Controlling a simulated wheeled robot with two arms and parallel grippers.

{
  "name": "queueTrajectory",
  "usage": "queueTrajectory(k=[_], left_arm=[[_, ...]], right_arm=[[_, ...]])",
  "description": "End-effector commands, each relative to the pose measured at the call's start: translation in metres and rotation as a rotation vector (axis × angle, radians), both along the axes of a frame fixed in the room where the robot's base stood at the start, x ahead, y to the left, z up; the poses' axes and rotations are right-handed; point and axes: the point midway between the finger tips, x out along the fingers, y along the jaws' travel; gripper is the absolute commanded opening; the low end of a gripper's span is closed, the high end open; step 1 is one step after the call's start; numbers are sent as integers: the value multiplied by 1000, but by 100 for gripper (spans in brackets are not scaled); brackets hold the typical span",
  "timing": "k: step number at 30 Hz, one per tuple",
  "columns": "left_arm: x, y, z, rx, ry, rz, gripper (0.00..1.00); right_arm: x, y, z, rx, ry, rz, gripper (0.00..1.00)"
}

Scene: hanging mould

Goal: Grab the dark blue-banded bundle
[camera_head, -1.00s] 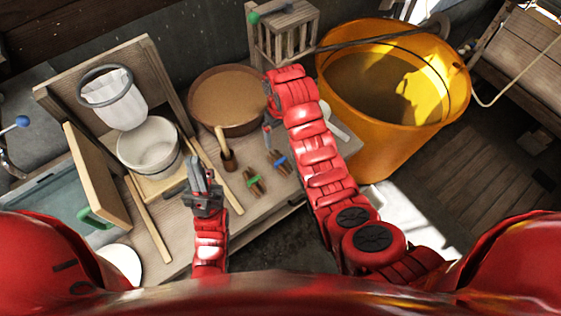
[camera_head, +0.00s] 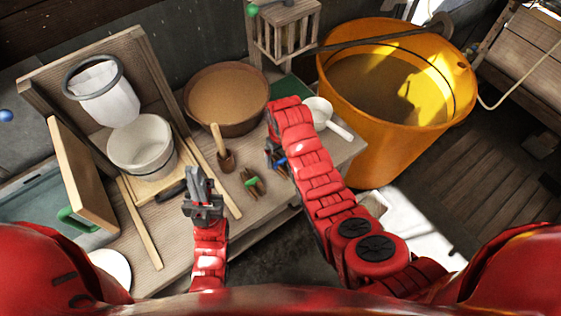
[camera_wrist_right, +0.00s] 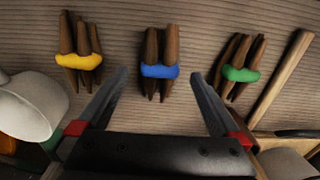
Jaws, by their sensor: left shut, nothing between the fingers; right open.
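The blue-banded bundle (camera_wrist_right: 160,71) of dark brown sticks lies on the wooden table in the right wrist view. In the head view it is mostly hidden by my right gripper (camera_head: 271,155), and its blue band (camera_head: 281,164) peeks out. My right gripper (camera_wrist_right: 158,78) is open; in its wrist view the bundle lies in line with the gap between the fingertips, not gripped. My left gripper (camera_head: 194,176) is shut and empty over the table, left of the bundles.
A green-banded bundle (camera_wrist_right: 240,72) and a yellow-banded bundle (camera_wrist_right: 78,60) flank the blue one. A white ladle (camera_wrist_right: 28,105) is close by. A brown bowl (camera_head: 228,97), white pot (camera_head: 142,148) and yellow bucket (camera_head: 370,155) stand around.

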Motion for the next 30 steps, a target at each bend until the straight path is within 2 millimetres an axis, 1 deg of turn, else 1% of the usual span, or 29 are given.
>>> queueTrajectory(k=[1, 3, 6, 10, 15, 22, 23, 24, 26, 30], left_arm=[[0, 0, 9, 0, 0, 0, 0], [0, 0, 15, 0, 0, 0, 0], [0, 0, 16, 0, 0, 0, 0], [0, 0, 19, 0, 0, 0, 0], [0, 0, 20, 0, 0, 0, 0], [0, 0, 20, 0, 0, 0, 0], [0, 0, 20, 0, 0, 0, 0], [0, 0, 20, 0, 0, 0, 0], [0, 0, 20, 0, 0, 0, 0], [0, 0, 20, 0, 0, 0, 0]], right_arm=[[-1, 0, 0, -2, 6, 0, 100], [-1, 0, -7, -1, 3, -1, 100], [0, 0, -18, -2, 4, -1, 100], [-1, -1, -28, -1, 5, -1, 100], [0, 0, -34, 0, 0, 0, 100], [0, 0, -34, 0, 0, 0, 100], [0, 0, -34, 0, 0, 0, 96], [0, 0, -34, 0, 0, 0, 89], [0, 0, -34, 0, 0, 0, 78], [0, 0, -34, 1, -1, 0, 53]])
